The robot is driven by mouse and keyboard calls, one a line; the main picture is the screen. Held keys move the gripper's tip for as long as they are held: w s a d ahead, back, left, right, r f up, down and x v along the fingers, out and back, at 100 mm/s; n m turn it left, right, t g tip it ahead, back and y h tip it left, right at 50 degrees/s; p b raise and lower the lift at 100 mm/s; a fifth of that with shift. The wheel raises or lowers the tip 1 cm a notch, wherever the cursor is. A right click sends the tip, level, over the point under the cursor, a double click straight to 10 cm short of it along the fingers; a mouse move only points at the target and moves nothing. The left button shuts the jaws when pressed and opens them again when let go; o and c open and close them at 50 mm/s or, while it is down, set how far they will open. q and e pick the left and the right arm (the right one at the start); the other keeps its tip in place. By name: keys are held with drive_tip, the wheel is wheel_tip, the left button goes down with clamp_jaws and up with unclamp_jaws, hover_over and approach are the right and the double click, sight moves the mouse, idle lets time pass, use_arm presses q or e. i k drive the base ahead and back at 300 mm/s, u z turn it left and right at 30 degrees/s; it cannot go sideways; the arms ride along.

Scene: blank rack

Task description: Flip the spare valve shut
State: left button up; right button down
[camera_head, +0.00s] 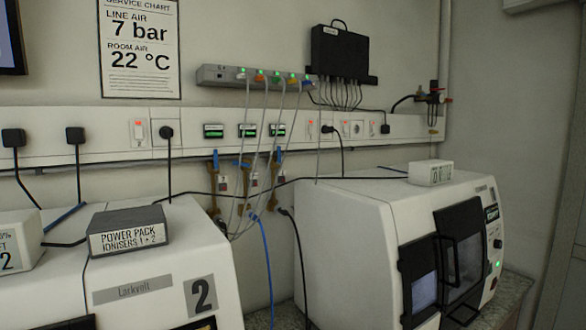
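Three brown fittings with blue levers hang under the wall rail: the left valve (214,178), the middle valve (243,182) and the right valve (277,168). The blue levers on the left and right ones look upright; the middle one's looks more sideways. Small tags beside them are too small to read, so I cannot tell which is the spare. Cables cross in front and partly hide them. Another fitting with red parts (434,97) is on the wall at the right. Neither of my grippers is in view.
A white machine (345,230) with dark doors stands at right, with a small box (430,173) on top. Another white machine marked 2 (150,280) stands at left, carrying a power pack (127,231). Loose cables hang in the gap between them. Three green displays (247,130) sit above the valves.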

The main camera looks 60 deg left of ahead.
sight(248, 165)
drive_tip(key=z, duration=0.1)
drive_tip(key=i, duration=2.05)
drive_tip(key=u, duration=2.65)
